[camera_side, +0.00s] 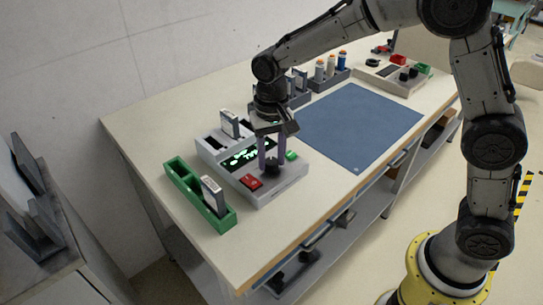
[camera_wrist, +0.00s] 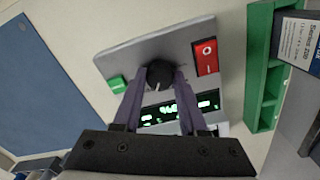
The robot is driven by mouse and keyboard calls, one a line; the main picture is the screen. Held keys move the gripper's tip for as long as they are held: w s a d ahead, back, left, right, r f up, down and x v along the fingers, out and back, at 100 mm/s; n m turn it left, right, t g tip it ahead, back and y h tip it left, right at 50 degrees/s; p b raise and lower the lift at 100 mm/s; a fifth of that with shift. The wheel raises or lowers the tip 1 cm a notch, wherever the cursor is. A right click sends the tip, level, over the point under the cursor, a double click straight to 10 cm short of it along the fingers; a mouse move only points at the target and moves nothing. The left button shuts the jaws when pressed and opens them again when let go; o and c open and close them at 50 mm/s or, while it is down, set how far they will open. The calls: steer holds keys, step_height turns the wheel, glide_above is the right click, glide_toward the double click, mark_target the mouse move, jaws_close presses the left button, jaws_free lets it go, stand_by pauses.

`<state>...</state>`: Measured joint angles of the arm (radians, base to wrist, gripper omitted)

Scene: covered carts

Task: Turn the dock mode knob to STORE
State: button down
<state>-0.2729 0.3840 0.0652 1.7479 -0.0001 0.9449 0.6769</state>
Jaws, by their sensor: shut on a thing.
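The dock (camera_side: 290,178) is a light grey box near the left end of the table, with a lit green-on-black display (camera_side: 240,158). Its mode knob (camera_wrist: 159,74) is black and round with a pale pointer line, on the dock's face between a green button (camera_wrist: 117,85) and a red rocker switch (camera_wrist: 206,57). My gripper (camera_side: 270,166) points down over the dock and is shut on the knob, one finger on each side. In the wrist view the fingers (camera_wrist: 159,82) flank the knob. The display text is partly hidden by the fingers, and I cannot read the knob's markings.
A green tray (camera_side: 180,183) holding a labelled block (camera_side: 213,195) stands close beside the dock. A grey slot at the dock's back holds another block (camera_side: 229,123). A blue mat (camera_side: 362,125) lies clear to the right. Racks with bottles (camera_side: 331,68) stand behind.

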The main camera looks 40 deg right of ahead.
mark_target(272, 161)
steer(key=n, duration=0.6)
steer(key=shift+r+n, duration=0.1)
steer(key=shift+n, duration=0.2)
stand_by(0.5)
steer(key=shift+c, duration=2.2)
jaws_free()
step_height(272, 161, up, 14)
